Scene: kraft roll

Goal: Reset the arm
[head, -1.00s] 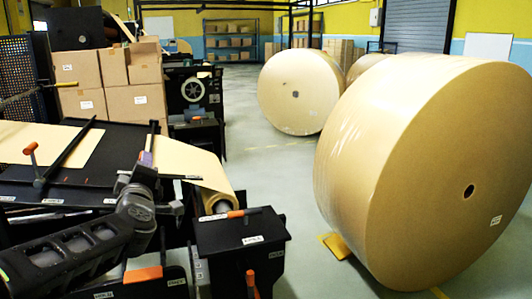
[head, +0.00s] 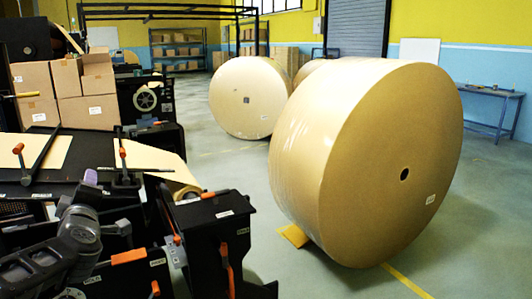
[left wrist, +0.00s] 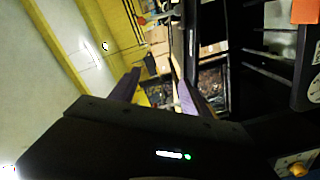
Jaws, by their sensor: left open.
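My left arm comes in at the lower left of the head view, over the black machine (head: 90,148). Its gripper (head: 90,180) points away from me and shows small, with purple-grey fingers partly lost against the machine. In the left wrist view the two fingers of the gripper (left wrist: 155,90) stand apart with nothing held between them. My right gripper is in neither view.
A large kraft roll (head: 340,165) stands on the floor at right, a yellow wedge (head: 294,235) at its base. Another roll (head: 240,98) stands behind. Cardboard boxes (head: 85,75) are stacked at left. A blue table (head: 490,92) stands at far right. Floor between machine and rolls is clear.

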